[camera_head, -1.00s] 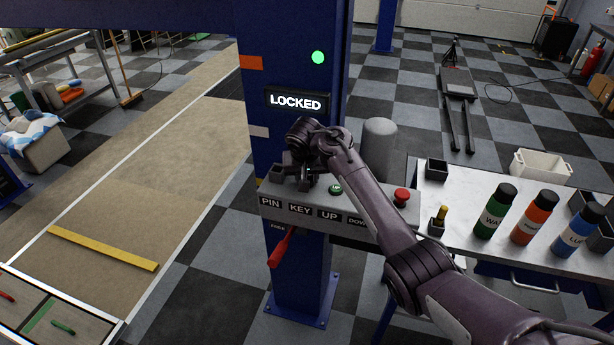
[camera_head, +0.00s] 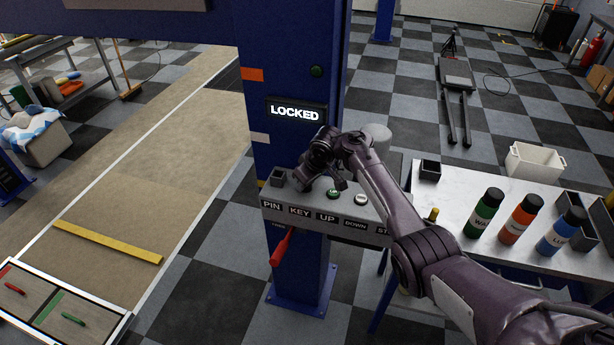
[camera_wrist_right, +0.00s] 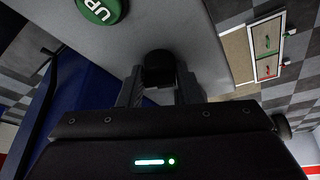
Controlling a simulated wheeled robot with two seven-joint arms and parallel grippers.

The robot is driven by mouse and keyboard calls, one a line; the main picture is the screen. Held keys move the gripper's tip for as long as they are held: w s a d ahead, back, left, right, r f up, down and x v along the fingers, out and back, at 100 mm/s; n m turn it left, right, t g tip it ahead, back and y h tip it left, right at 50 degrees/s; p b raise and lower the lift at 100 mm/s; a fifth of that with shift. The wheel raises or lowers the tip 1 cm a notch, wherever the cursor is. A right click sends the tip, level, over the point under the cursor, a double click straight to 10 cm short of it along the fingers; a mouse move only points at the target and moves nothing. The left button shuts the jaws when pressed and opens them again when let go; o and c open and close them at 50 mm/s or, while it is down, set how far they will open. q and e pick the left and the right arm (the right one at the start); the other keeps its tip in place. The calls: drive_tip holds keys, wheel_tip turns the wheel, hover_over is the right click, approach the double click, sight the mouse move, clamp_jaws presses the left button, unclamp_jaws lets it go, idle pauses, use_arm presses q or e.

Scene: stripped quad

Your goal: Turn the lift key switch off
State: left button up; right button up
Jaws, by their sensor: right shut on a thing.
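The lift control panel (camera_head: 345,210) is a grey box on the blue post, labelled PIN, KEY, UP and DOWN. My right gripper (camera_head: 306,184) is over the KEY position and hides the key switch in the head view. In the right wrist view my right gripper (camera_wrist_right: 160,88) is shut on the black key switch (camera_wrist_right: 159,66), with a finger on each side of it. The green UP button also shows there (camera_wrist_right: 102,8). Above the panel a display (camera_head: 296,112) reads LOCKED, and the round lamp (camera_head: 317,71) is dark. My left gripper is not in view.
A white DOWN button (camera_head: 361,199) sits right of UP; my right arm covers the panel's right end. A red lever (camera_head: 281,248) hangs below the panel. A bench (camera_head: 462,180) with several bottles stands at the right.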

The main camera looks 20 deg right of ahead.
drive_tip(key=shift+f+n+g+y, duration=0.1)
drive_tip(key=shift+n+g+y, duration=0.35)
drive_tip(key=shift+n, duration=1.25)
drive_tip(key=shift+y, duration=0.25)
drive_tip(key=o, duration=0.9)
drive_tip(key=shift+o, duration=0.2)
drive_tip(key=v, duration=0.8)
drive_tip(key=shift+s+f, duration=0.15)
